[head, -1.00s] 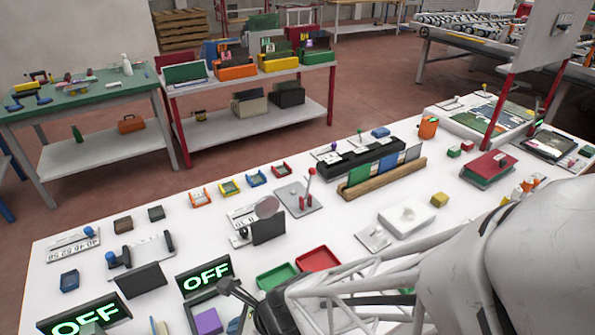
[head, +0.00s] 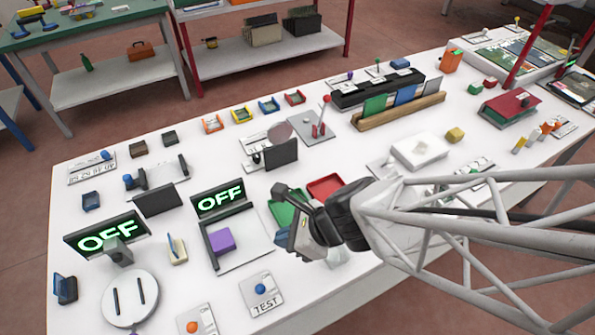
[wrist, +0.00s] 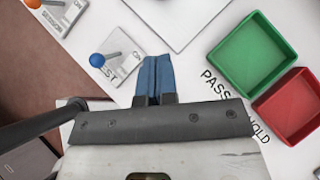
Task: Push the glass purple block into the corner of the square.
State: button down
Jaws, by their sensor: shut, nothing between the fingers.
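The purple block (head: 222,241) sits on the left part of a pale square plate (head: 250,255) in the head view. My gripper (head: 283,238) is to the right of the plate, apart from the block. In the wrist view its blue fingers (wrist: 154,78) are together and hold nothing. A corner of the pale plate (wrist: 186,22) shows at the top of the wrist view; the block is not in that view.
A green tray (head: 284,214) and a red tray (head: 326,187) lie close to my gripper. An OFF display (head: 219,199) stands behind the plate. A TEST switch with a blue knob (head: 260,288) is in front of it. An orange-knobbed switch (head: 193,326) is at the front edge.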

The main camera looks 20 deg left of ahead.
jog(key=shift+d+r, duration=0.5)
jog(key=shift+d, duration=0.05)
jog(key=c, duration=1.8)
grip_release()
jog(key=shift+o, duration=1.3)
jog(key=o, duration=0.7)
jog(key=shift+a+g, duration=0.3)
jog(key=shift+a, duration=0.1)
jog(key=o, duration=0.5)
jog(key=shift+s+a+n+h, duration=0.15)
jog(key=shift+a+n+h, duration=0.35)
jog(key=shift+n, duration=0.1)
jog(key=a+n+h, duration=0.1)
jog(key=a+g+h, duration=0.1)
jog(key=a, duration=0.1)
jog(key=shift+s+a+f+n, duration=0.1)
jog(key=shift+s+f+n, duration=0.05)
jog(key=shift+s+n, duration=0.25)
jog(key=shift+a+r+n+t+h, duration=0.1)
jog(key=shift+a+n+t+h, duration=0.6)
jog(key=shift+a, duration=1.2)
jog(key=shift+a+r+n+t+h, duration=0.15)
jog(key=shift+a+n+h, duration=0.6)
jog(key=shift+a+h, duration=0.85)
jog(key=shift+a+r+n+t+h, duration=0.1)
jog(key=shift+a+n+t+h, duration=0.5)
jog(key=shift+a, duration=1.6)
